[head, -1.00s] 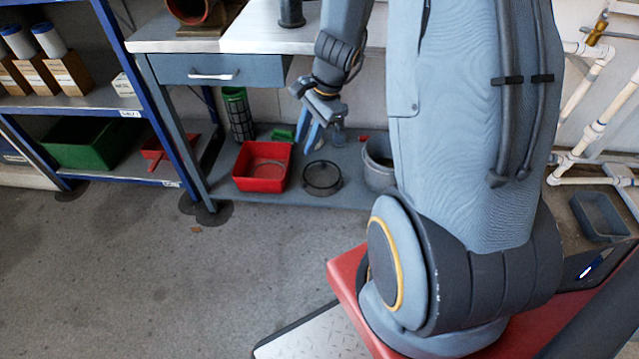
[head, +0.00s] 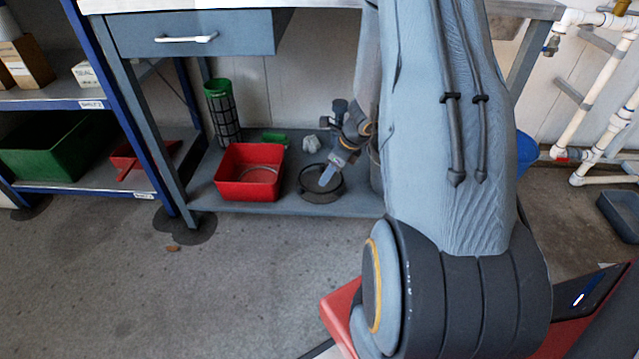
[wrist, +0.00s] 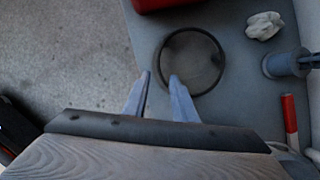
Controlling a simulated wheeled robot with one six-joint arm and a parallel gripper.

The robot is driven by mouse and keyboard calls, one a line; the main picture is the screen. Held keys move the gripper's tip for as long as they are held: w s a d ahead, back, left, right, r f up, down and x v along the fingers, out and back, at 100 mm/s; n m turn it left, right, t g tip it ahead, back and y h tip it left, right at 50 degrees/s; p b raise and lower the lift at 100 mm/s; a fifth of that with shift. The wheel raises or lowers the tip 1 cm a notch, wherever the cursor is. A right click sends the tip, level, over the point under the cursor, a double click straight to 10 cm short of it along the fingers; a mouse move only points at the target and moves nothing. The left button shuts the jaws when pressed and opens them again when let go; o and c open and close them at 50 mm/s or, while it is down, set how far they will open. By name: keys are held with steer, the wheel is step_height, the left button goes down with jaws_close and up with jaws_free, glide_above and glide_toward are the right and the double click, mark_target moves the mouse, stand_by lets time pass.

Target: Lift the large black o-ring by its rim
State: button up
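The large black o-ring (head: 318,198) lies flat on the lower shelf of the grey bench, right of a red bin. In the wrist view the whole ring (wrist: 223,55) shows ahead of my gripper. My gripper (wrist: 160,75) is open, with two grey-blue fingers apart and nothing held. In the wrist view the left part of the ring's rim lies between the fingertip lines, and the right fingertip overlaps the ring's inside. In the head view my gripper (head: 328,176) is over the ring. I cannot tell whether the fingers touch the ring or the shelf.
The red bin (head: 250,191) stands close left of the ring. A white lump (wrist: 264,25), a grey flanged part (wrist: 280,65) and a red-and-white stick (wrist: 289,115) lie to the right. A green-topped mesh cylinder (head: 222,112) stands behind. The bench top overhangs the shelf (head: 218,203).

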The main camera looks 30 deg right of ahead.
steer(key=shift+b+x, duration=2.3)
steer(key=shift+x, duration=1.5)
steer(key=shift+a+r, duration=0.1)
jaws_close()
